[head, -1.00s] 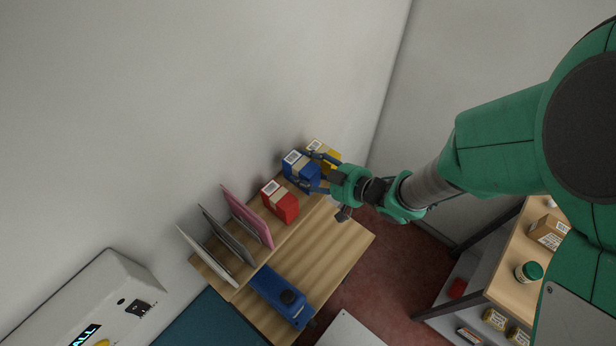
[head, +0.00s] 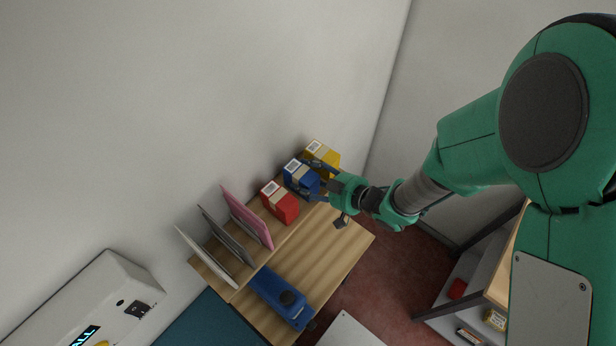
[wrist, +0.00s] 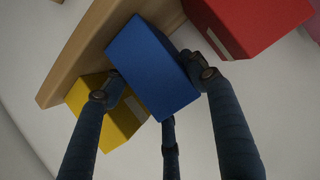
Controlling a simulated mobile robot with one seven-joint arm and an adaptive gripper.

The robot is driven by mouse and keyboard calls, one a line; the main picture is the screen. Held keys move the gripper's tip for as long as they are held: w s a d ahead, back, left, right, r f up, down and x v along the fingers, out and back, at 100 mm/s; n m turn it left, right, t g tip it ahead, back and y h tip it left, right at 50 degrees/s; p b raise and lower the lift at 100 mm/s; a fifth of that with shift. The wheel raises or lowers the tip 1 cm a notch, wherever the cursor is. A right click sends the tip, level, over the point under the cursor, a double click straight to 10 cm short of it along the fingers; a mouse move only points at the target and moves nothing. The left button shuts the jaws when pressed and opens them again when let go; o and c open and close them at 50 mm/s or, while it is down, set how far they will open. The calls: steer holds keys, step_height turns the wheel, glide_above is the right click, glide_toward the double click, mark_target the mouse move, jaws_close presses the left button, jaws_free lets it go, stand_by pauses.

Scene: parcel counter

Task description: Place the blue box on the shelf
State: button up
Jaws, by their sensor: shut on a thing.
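The blue box (head: 300,177) is at the shelf (head: 257,243), between the red box (head: 280,203) and the yellow box (head: 321,157) in the head view. My gripper (head: 314,181) is shut on the blue box, with its fingers on both sides of it. In the wrist view the blue box (wrist: 152,66) sits between the fingers, over the wooden shelf edge (wrist: 88,49). The yellow box (wrist: 105,112) and the red box (wrist: 249,22) show on either side. Whether the blue box's underside touches the shelf is hidden.
Thin upright panels, one of them pink (head: 247,217), stand on the shelf left of the red box. A blue device (head: 281,297) rests on the wooden table (head: 318,245) below. The table's middle is clear. A white machine (head: 85,305) stands at lower left.

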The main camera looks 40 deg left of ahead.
steer(key=shift+f, duration=0.15)
steer(key=o, duration=1.4)
steer(key=shift+c, duration=0.2)
steer(key=v, duration=1.2)
